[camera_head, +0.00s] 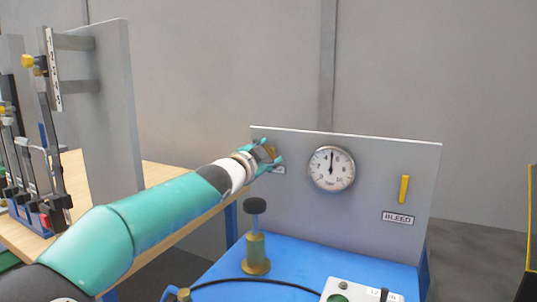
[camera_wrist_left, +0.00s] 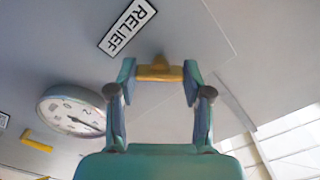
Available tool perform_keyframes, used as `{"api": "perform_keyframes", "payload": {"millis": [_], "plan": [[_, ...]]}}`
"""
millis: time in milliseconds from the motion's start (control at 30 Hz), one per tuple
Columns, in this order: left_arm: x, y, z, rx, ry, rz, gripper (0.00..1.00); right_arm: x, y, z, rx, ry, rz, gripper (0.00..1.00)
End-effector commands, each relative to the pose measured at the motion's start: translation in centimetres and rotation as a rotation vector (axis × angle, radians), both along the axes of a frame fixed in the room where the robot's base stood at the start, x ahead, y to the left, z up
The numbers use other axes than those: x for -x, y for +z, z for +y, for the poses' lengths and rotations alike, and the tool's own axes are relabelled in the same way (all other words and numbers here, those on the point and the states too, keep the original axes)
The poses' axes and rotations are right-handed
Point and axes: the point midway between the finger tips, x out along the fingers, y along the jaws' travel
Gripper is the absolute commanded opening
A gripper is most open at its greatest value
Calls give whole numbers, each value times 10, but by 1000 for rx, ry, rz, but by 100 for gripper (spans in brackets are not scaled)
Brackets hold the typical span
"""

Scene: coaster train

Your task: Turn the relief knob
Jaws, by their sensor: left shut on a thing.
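The relief knob (camera_wrist_left: 160,73) is a yellow bar on the grey panel (camera_head: 390,165), near the RELIEF label (camera_wrist_left: 127,26). My left gripper (camera_head: 270,155) is shut on the relief knob, with one fingertip at each end of the bar in the left wrist view (camera_wrist_left: 160,82). In the head view the gripper covers most of the knob and part of its label. The bar lies roughly level between the fingers in the wrist view. My right gripper is not in view.
A round gauge (camera_head: 331,168) with its needle pointing almost straight up is right of the gripper. A yellow BLEED handle (camera_head: 404,189) stands upright farther right. A brass fitting with a black knob (camera_head: 256,240) stands on the blue bench (camera_head: 300,262). A wooden table (camera_head: 165,185) is at left.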

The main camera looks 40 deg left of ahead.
Motion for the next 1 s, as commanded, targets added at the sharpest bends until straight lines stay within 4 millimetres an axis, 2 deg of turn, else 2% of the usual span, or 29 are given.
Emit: {"api": "perform_keyframes", "payload": {"millis": [33,433,467,600,1000], "plan": [[-2,-7,-1,11,-2,12,15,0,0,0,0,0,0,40],[-2,-8,-1,18,-1,11,15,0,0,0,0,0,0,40],[-2,-8,-1,17,-1,11,53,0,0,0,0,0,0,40],[-2,-6,-1,16,-1,9,75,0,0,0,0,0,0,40],[3,-1,-1,13,-1,-1,75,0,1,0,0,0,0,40]]}}
